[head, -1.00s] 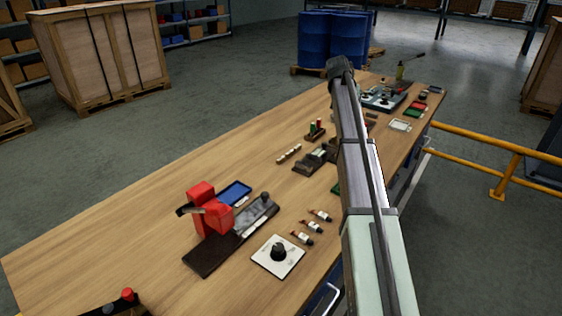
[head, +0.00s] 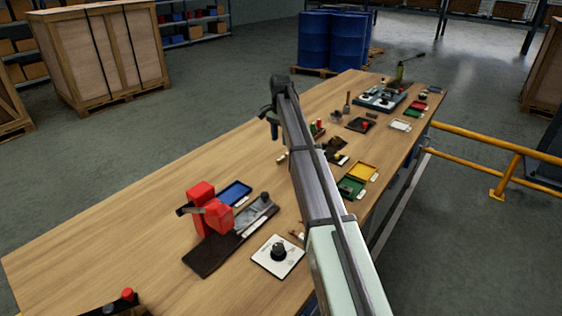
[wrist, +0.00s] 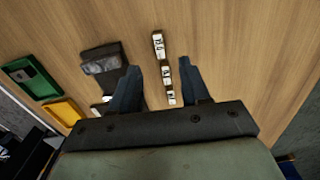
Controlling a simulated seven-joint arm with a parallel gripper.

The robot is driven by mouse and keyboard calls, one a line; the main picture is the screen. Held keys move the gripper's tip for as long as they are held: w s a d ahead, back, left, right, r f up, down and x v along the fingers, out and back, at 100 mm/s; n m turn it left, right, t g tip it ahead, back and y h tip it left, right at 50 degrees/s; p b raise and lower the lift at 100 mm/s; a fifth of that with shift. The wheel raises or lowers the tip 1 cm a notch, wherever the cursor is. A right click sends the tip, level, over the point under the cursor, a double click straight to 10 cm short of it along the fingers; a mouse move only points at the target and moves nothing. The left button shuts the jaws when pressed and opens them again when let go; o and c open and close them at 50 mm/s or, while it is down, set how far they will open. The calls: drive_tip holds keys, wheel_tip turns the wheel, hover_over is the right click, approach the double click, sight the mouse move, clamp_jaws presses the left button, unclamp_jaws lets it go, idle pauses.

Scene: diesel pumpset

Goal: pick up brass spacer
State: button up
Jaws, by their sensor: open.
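My gripper (head: 274,126) is above the table, pointing down, in the head view. In the wrist view its two dark fingers (wrist: 159,64) are spread wide with nothing held between them. A row of small pieces with white labels (wrist: 158,46) lies on the wood there, partly between the fingers and running beyond their tips. I cannot tell which piece, if any, is the brass spacer; no brass colour stands out. In the head view my arm hides most of this row; only one end (head: 281,157) shows.
A dark fixture (wrist: 101,59), a green tray (wrist: 30,76) and a yellow tray (wrist: 62,111) lie left of the fingers in the wrist view. A red clamp-like device (head: 209,208) and blue tray (head: 235,193) stand nearer in the head view.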

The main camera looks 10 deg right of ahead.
sight(281, 158)
wheel_tip(281, 158, down, 9)
drive_tip(key=shift+d+r, duration=0.1)
drive_tip(key=shift+d, duration=0.05)
idle(0.4)
drive_tip(key=shift+c, duration=0.2)
clamp_jaws()
